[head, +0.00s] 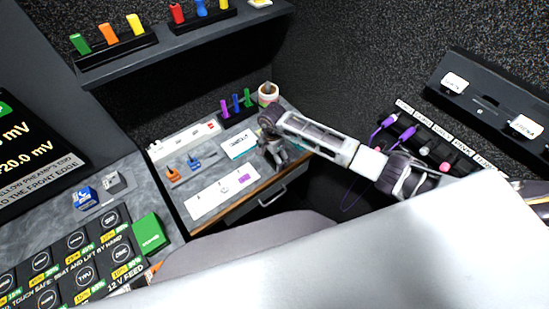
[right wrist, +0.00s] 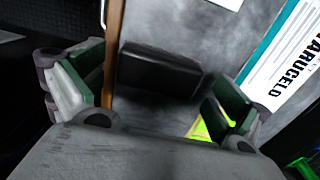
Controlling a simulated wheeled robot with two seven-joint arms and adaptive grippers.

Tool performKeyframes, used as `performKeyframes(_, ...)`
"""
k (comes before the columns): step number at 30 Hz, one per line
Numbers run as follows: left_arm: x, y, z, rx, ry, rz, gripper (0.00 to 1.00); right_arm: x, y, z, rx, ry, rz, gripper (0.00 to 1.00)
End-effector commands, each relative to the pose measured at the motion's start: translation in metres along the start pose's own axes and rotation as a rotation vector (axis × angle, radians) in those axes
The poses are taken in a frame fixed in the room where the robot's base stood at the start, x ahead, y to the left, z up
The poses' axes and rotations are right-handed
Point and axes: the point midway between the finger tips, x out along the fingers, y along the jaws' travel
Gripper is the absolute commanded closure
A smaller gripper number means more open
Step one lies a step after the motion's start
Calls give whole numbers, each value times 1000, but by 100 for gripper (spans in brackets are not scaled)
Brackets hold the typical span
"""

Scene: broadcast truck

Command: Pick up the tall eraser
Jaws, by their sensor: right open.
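My right gripper (head: 277,158) is over the front right part of the grey desk, beside the wooden edge. In the right wrist view the right gripper (right wrist: 155,98) is open, with its two green-padded fingers wide apart. A dark, upright block (right wrist: 160,72), which looks like the tall eraser, stands on the desk between and beyond the fingers. No contact shows, and the gripper appears empty. In the head view the gripper hides this block. My left gripper is not in view.
A printed white card (head: 240,146) lies left of the gripper. A pen rack (head: 238,115) and a cup (head: 268,94) stand behind. A white strip (head: 222,196) lies in front, above a drawer (head: 262,200). A yellow-green item (right wrist: 200,130) sits near the right finger.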

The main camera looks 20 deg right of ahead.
Motion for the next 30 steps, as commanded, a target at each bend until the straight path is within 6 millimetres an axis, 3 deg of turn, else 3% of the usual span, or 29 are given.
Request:
performKeyframes(5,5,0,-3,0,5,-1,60,10,2,5,-4,-1,-1,0)
performKeyframes(19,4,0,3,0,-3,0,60,9,2,5,-4,0,-1,0)
performKeyframes(30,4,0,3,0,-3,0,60,9,2,4,-3,0,-1,46)
